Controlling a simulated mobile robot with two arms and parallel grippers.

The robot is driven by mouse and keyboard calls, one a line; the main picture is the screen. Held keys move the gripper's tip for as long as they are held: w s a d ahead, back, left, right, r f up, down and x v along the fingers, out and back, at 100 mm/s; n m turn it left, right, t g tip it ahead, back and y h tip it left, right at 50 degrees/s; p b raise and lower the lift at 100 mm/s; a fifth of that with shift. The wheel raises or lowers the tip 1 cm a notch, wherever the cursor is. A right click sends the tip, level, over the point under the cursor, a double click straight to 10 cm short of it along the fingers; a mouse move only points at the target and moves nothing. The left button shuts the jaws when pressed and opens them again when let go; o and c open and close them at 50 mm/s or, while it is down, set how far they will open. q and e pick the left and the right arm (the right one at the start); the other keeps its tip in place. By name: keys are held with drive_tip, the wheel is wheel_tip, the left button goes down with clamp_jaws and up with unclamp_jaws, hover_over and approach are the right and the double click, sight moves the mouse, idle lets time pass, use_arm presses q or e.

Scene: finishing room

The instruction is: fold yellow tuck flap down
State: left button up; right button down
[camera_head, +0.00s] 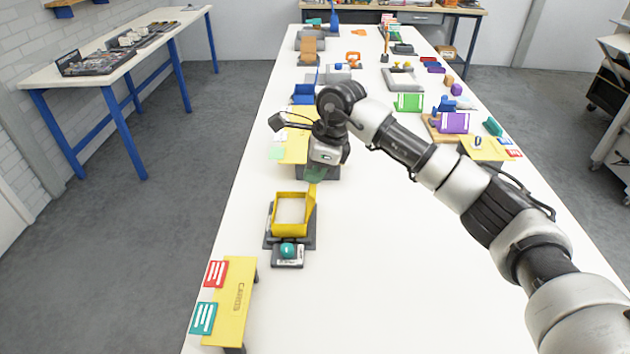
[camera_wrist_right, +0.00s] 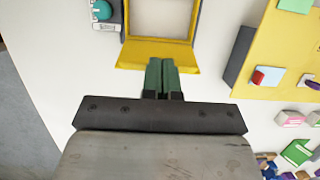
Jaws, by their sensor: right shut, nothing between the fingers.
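The open yellow box (camera_head: 276,214) sits on a dark grey base in the head view, its inside pale. Its yellow tuck flap (camera_head: 312,193) stands out at the far right side of the box, just below my right gripper (camera_head: 314,176). In the right wrist view, the tuck flap (camera_wrist_right: 140,54) slopes out from the box's frame (camera_wrist_right: 196,18). The green fingers of my right gripper (camera_wrist_right: 162,62) are together and empty, with their tips over the flap's outer edge. I cannot tell whether they touch it. My left gripper is not in view.
A teal knob (camera_head: 288,249) sits on a small block at the box's near side. Another yellow board (camera_head: 293,151) lies just beyond my gripper. The white table (camera_head: 400,270) is clear to the right.

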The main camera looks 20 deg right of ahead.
drive_tip(key=shift+f+b, duration=0.4)
drive_tip(key=shift+f, duration=0.1)
idle(0.6)
drive_tip(key=shift+r, duration=0.1)
wheel_tip(320, 180, up, 10)
drive_tip(key=p, duration=0.5)
idle(0.8)
idle(0.4)
